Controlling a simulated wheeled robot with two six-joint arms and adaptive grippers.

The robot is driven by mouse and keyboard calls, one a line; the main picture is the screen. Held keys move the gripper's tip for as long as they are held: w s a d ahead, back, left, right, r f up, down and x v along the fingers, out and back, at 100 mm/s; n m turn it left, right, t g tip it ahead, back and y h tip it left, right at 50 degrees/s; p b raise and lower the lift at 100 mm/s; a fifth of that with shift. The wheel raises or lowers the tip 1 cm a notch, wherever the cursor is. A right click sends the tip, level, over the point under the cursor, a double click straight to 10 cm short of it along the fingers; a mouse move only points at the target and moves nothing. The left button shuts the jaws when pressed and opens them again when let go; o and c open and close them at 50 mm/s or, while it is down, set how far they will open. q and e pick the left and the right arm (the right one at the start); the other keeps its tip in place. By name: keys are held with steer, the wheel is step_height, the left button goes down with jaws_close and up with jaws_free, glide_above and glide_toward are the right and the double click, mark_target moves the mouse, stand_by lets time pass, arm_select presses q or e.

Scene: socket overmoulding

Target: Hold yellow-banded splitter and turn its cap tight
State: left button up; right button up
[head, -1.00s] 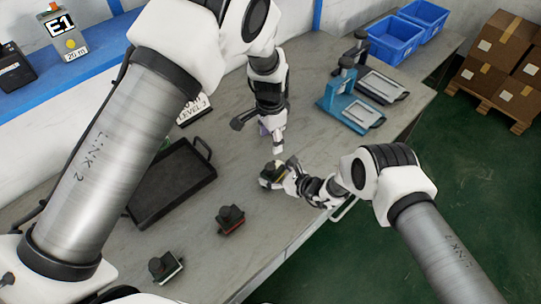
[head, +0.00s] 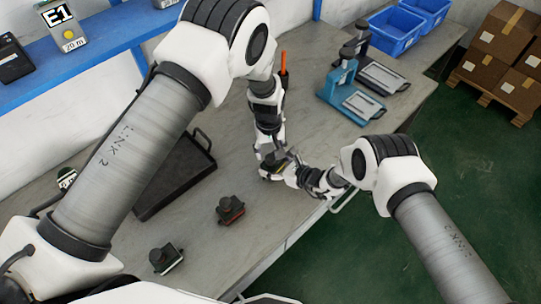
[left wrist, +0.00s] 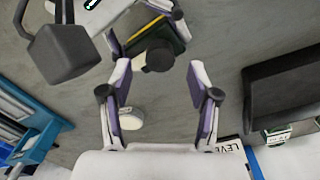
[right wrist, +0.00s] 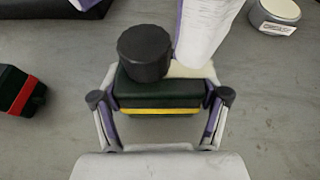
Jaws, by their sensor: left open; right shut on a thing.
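The yellow-banded splitter (right wrist: 158,92) is a dark green block with a yellow stripe and a round black cap (right wrist: 145,52) on top. My right gripper (right wrist: 160,95) is shut on its block; the grip also shows in the head view (head: 283,170). My left gripper (left wrist: 160,75) is open, its purple-padded fingers on either side of the line to the cap (left wrist: 158,57). In the right wrist view one left finger (right wrist: 203,32) stands close beside the cap; whether it touches cannot be told. In the head view my left arm partly hides the splitter.
A red-banded splitter (head: 230,210) and another dark splitter (head: 166,259) stand on the bench at the front. A black tray (head: 172,192) lies left of the grippers. A teal fixture (head: 350,97) and blue bins (head: 395,38) are at the back right.

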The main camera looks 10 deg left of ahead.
mark_target(270, 158)
arm_select(q)
step_height(270, 158, down, 3)
steer(key=shift+f, duration=0.2)
jaws_close()
steer(key=shift+m, duration=0.5)
jaws_free()
